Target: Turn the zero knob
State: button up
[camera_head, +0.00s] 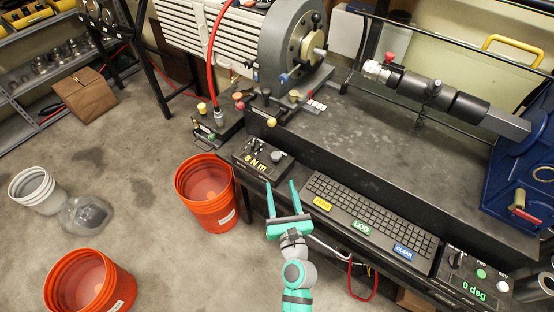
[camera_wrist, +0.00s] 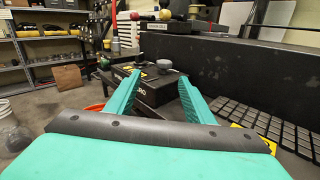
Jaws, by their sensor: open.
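A black box with a yellow "8 Nm" readout (camera_head: 255,163) sits at the left end of the bench's front ledge. A round grey knob (camera_head: 279,157) stands on its top right; I take it for the zero knob, though its label is hard to read. In the wrist view the knob (camera_wrist: 165,66) shows ahead, between and beyond the fingertips. My gripper (camera_head: 281,184) is open and empty, its two teal fingers pointing at the box from the front, apart from the knob. The left finger hides part of the box (camera_wrist: 155,92) in the wrist view.
A black keyboard (camera_head: 370,215) with coloured keys lies right of the box. A "0 deg" box (camera_head: 472,280) with its own knob stands at the far right. An orange bucket (camera_head: 207,190) is on the floor left of the bench. A dark raised block (camera_wrist: 240,65) rises behind the ledge.

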aim_at(277, 159)
jog(key=shift+n, duration=0.5)
jog(key=w, duration=0.8)
jog(key=w+a, duration=0.1)
jog(key=w, duration=0.3)
jog(key=shift+r, duration=0.1)
jog(key=c, duration=1)
